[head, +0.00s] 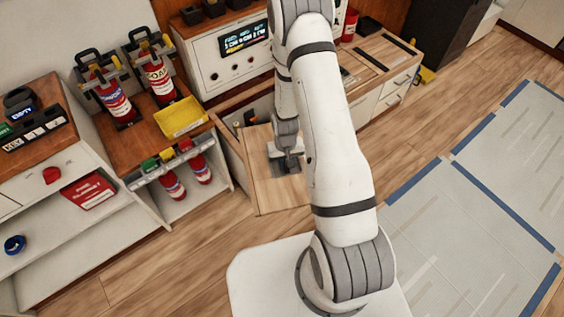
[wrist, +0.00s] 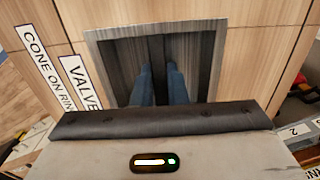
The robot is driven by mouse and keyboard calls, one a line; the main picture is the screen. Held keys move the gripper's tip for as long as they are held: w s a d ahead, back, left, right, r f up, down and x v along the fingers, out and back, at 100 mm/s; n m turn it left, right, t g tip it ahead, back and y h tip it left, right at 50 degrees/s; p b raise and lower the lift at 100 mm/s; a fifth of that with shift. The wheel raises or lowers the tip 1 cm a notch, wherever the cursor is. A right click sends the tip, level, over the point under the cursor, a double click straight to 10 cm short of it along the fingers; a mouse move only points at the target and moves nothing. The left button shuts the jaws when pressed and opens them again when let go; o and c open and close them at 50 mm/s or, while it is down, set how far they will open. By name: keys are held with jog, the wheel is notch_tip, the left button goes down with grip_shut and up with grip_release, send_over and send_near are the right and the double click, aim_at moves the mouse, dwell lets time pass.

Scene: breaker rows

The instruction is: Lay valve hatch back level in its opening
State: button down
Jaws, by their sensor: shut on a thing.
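The valve hatch (head: 263,187) appears as a pale wooden panel in the middle of the head view. In the wrist view, the wood (wrist: 215,12) surrounds a grey-framed dark recess with an upright dark bar (wrist: 156,60) in it. A "VALVE" label (wrist: 80,82) is left of the recess. My gripper (head: 284,163) is over the panel. In the wrist view, its two blue fingers (wrist: 160,80) reach into the recess and are shut on the bar. The fingertips and the hatch's seating are partly hidden, so I cannot tell whether it is level.
An open compartment (head: 242,112) with dark contents lies behind the panel. A yellow tray (head: 181,117) and red extinguishers (head: 160,80) stand on the left bench. A console (head: 232,50) stands behind. Bare wooden floor (head: 190,245) lies in front.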

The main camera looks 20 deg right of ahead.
jog(key=shift+a, duration=0.15)
jog(key=w+f+b, duration=0.1)
jog(key=w+b, duration=0.1)
jog(key=b, duration=0.3)
jog(key=shift+f, duration=0.3)
jog(key=w+b, duration=0.1)
jog(key=b, duration=0.3)
jog(key=w+f+b, duration=0.1)
jog(key=b, duration=0.3)
jog(key=shift+w+b, duration=0.4)
jog(key=b, duration=0.4)
jog(key=w+b, duration=0.1)
jog(key=b, duration=0.3)
jog(key=shift+w+f, duration=0.2)
jog(key=shift+w, duration=0.05)
jog(key=b, duration=0.6)
jog(key=shift+r+b, duration=0.25)
jog(key=shift+b, duration=0.15)
